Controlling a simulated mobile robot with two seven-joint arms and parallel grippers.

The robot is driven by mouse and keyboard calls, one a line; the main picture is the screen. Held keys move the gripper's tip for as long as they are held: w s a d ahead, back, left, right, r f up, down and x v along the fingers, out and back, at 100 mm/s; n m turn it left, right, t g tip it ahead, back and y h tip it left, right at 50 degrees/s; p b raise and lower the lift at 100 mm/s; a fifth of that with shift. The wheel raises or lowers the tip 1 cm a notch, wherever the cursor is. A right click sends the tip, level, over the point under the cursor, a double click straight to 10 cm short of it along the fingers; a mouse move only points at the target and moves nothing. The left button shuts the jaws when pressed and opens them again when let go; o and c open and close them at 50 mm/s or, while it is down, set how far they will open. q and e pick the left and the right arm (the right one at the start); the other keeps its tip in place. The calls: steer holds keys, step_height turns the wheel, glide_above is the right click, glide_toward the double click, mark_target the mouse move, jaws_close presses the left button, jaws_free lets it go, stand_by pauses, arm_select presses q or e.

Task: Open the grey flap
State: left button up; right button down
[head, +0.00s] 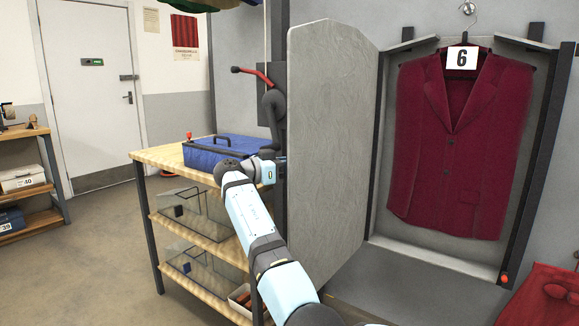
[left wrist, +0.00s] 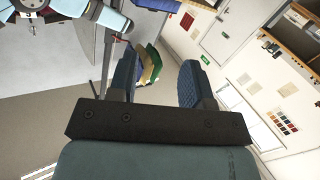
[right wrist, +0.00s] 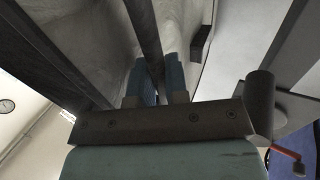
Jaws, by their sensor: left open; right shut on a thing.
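The grey flap (head: 330,150) is a tall marbled board. It stands swung out to the left of a recess, and a red jacket (head: 460,140) with a "6" tag (head: 462,58) hangs in the open there. My right arm reaches to the flap's left edge, and the flap hides the fingers in the head view. In the right wrist view my right gripper (right wrist: 161,75) is shut on a dark bar (right wrist: 143,30) in front of a pale marbled surface. My left gripper (left wrist: 157,78) is open and empty in the left wrist view, outside the head view.
A wooden-topped shelf unit (head: 165,154) with a blue case (head: 225,148) stands left of the flap, close to my right arm. A red-handled lever (head: 252,75) is on the wall behind. Red cloth (head: 545,295) lies at lower right. Floor at left is clear.

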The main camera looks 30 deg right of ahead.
steer(key=c, duration=1.4)
jaws_free()
arm_select(q)
steer(key=shift+t, duration=0.9)
steer(key=r+p, duration=0.1)
steer(key=r, duration=0.1)
steer(key=r+p, duration=0.2)
steer(key=shift+a+r, duration=0.2)
steer(key=shift+r, duration=0.05)
arm_select(e)
steer(key=a, duration=1.3)
steer(key=shift+w+a, duration=0.2)
steer(key=shift+a, duration=0.15)
arm_select(q)
steer(key=shift+s+f, duration=0.1)
arm_select(e)
steer(key=shift+f, duration=0.15)
